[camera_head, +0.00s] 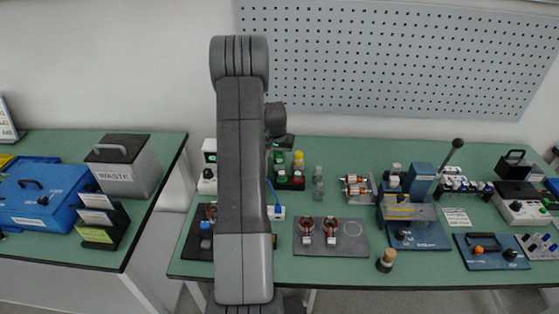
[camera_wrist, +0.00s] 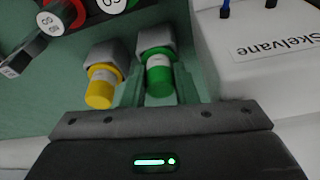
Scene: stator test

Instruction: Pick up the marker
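Two capped, marker-like items stand side by side in the wrist view. One has a green cap (camera_wrist: 159,78) and the other a yellow cap (camera_wrist: 101,88); each has a grey block at its end. I cannot tell for sure which is the marker. My gripper (camera_wrist: 159,92) reaches up from the bottom edge, with two narrow greenish finger bars, one on each side of the green-capped item. The fingers look apart, and I see no contact. In the head view, the yellow cap (camera_head: 298,156) shows just right of my arm, which hides my gripper.
A white box (camera_wrist: 265,50) labelled Skelvane stands close on the right in the wrist view. Red items (camera_wrist: 72,15) with white round labels are at upper left. In the head view, a grey mat (camera_head: 300,248) with copper-coloured rings lies in front, and a blue lever press (camera_head: 420,185) stands right.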

